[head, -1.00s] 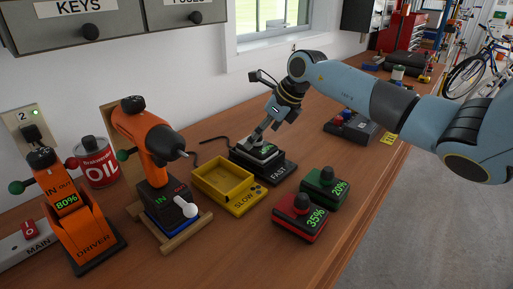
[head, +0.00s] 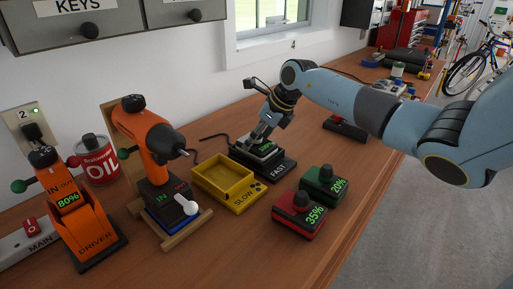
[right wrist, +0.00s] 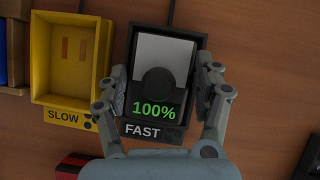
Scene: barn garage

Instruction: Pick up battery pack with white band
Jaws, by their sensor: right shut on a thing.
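The battery pack with the white band (right wrist: 165,54) sits in the black FAST charger (right wrist: 199,42). It has a pale upper face, a dark round knob and a green 100% readout. In the head view the charger (head: 281,171) is at the middle of the bench, with the pack partly hidden by the gripper. My right gripper (right wrist: 162,83) has its fingers on both sides of the pack, shut on it; it also shows in the head view (head: 261,140). My left gripper is not in view.
The empty yellow SLOW charger (head: 223,186) stands just left. A red 35% pack (head: 299,218) and a green 20% pack (head: 324,187) stand to the right. An orange drill (head: 147,145), an orange driver (head: 73,215) and an oil can (head: 97,162) are left.

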